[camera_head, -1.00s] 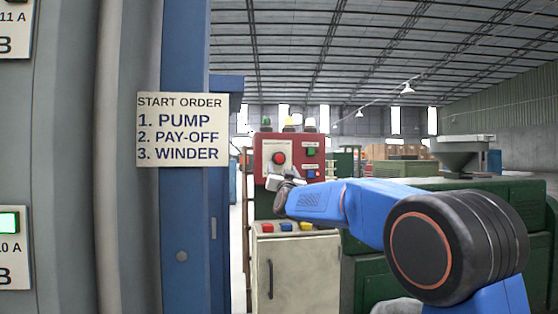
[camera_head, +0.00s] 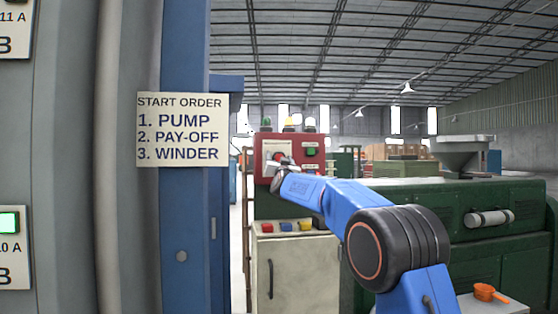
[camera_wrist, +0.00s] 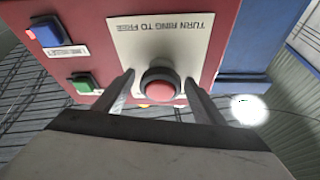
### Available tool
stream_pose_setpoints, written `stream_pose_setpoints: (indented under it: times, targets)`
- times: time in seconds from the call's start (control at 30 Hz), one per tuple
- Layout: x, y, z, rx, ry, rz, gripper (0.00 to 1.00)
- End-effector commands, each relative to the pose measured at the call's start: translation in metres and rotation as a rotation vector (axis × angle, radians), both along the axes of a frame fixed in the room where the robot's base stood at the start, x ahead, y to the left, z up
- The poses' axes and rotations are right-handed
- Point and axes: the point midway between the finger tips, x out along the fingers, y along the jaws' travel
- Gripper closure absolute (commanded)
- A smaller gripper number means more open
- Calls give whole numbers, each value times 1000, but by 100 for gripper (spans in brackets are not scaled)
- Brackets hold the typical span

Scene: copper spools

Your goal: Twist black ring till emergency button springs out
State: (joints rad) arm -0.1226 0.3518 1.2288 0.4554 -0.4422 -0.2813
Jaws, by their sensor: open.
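The emergency button (camera_wrist: 158,88) has a red cap with a dark ring (camera_wrist: 160,70) around its base. It sits on a cream plate (camera_wrist: 190,32) lettered "TURN RING TO FREE", which is upside down in the wrist view. My gripper (camera_wrist: 159,88) is open, with one finger on each side of the button. I cannot tell whether the fingers touch the ring. In the head view my gripper (camera_head: 282,168) is in front of the red panel (camera_head: 265,147) and hides most of the button.
A green button (camera_wrist: 84,82) and a blue button (camera_wrist: 46,33) are on the same panel, to the left in the wrist view. Colored blocks lie on the cabinet (camera_head: 298,270) below. A green machine (camera_head: 450,210) stands to the right.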

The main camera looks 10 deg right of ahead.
Motion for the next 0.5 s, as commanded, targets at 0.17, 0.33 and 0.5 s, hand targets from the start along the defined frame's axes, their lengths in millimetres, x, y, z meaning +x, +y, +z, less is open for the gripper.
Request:
stream_pose_setpoints:
  times: [0.17,0.33,0.5]
  targets:
    - [0,0,0,0,1,0,38]
    - [0,0,0,0,1,0,77]
    - [0,0,-1,3,1,0,77]
